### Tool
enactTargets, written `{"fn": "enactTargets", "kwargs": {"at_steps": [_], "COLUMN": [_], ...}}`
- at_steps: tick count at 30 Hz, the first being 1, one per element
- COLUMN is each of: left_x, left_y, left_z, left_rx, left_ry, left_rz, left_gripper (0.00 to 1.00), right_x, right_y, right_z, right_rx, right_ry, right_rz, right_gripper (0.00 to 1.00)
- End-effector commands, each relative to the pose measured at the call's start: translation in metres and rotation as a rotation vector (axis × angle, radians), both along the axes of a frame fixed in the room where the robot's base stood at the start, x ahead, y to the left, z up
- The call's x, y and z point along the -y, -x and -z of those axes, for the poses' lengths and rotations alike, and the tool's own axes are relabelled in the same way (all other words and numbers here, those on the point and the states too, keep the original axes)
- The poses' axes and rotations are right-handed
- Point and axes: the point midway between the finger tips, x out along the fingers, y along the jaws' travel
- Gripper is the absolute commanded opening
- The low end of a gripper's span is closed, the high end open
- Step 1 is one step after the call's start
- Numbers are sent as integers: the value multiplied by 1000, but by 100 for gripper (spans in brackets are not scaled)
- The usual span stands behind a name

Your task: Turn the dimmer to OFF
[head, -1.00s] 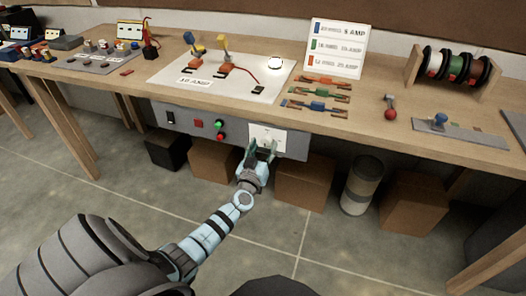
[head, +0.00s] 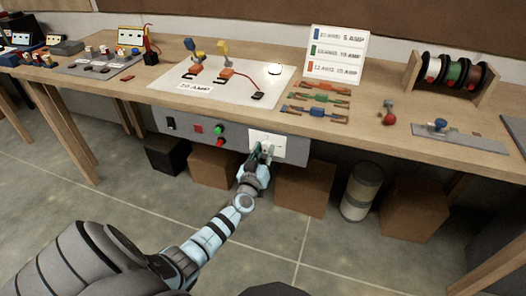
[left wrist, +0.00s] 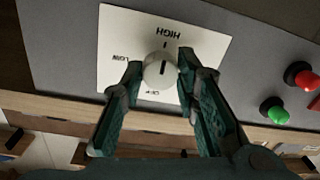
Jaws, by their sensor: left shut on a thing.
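The dimmer is a round white knob (left wrist: 160,71) on a white plate (left wrist: 205,48) marked HIGH, LOW and OFF. The plate (head: 278,150) also shows in the head view, on the grey panel under the bench's front edge. In the left wrist view the lettering is upside down, and the knob's dark line lies toward the HIGH mark. My left gripper (left wrist: 161,72) is shut on the knob, one finger on each side; it also shows in the head view (head: 262,150). The fingers partly hide the knob in the head view. My right gripper is not in view.
The grey panel (head: 185,118) also carries a black switch (head: 170,124), a red square button (head: 198,128), and green (head: 218,129) and red (head: 220,142) round buttons left of the plate. Boxes (head: 305,188) stand below. The floor in front is clear.

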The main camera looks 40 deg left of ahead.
Motion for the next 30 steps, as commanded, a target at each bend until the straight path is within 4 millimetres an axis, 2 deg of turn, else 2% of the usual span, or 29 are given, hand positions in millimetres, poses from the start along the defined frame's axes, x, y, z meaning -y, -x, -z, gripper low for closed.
{"fn": "enactTargets", "kwargs": {"at_steps": [8, 30], "left_x": [0, 1], "left_y": [0, 0], "left_z": [-1, -2], "left_rx": [50, 280], "left_ry": [152, 807], "left_rz": [-1, -1], "left_gripper": [0, 0], "right_x": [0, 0], "right_y": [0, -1], "right_z": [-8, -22], "right_rx": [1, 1], "right_ry": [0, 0], "right_rz": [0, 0], "right_gripper": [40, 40]}}
